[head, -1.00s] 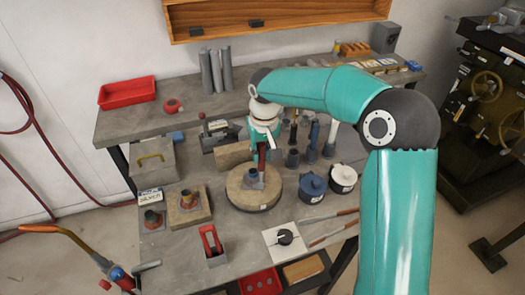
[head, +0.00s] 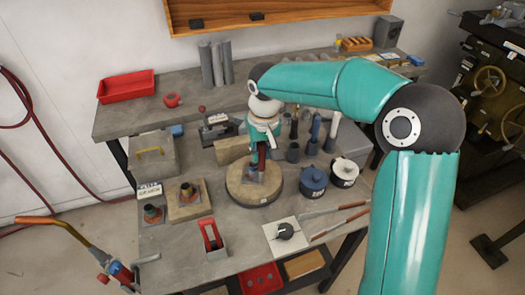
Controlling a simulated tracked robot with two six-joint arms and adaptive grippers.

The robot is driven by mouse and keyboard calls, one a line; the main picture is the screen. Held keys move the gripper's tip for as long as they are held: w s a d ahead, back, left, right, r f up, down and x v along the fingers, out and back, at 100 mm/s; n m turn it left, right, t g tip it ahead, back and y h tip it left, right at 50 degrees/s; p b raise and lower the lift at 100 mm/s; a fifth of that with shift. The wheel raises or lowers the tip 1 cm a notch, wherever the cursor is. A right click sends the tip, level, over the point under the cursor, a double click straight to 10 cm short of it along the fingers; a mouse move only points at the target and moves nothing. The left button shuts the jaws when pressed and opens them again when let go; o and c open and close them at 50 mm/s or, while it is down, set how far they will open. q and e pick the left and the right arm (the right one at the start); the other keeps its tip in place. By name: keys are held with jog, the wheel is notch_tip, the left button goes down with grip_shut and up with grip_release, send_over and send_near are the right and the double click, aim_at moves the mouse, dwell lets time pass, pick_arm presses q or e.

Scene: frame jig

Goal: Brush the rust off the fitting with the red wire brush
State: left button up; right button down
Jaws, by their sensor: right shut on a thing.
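My right gripper (head: 263,143) reaches down over the bench and is shut on the red wire brush (head: 262,158), whose red handle hangs below the fingers. The brush's lower end is at the fitting (head: 249,173), a small dark piece on the round turntable (head: 254,196). The brush and gripper partly cover the fitting, so I cannot tell whether the bristles touch it or how much rust is on it. My left gripper is not in view.
Two similar brown fittings stand to the left, one on a wooden block (head: 187,208). Dark and white lidded pots (head: 313,181) stand close on the right. A red-handled item in a grey holder (head: 212,238) and a white card with a knob (head: 284,232) are in front.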

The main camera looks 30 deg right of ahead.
jog(key=shift+r+p, duration=2.5)
jog(key=shift+r, duration=0.9)
jog(key=shift+s+f, duration=0.1)
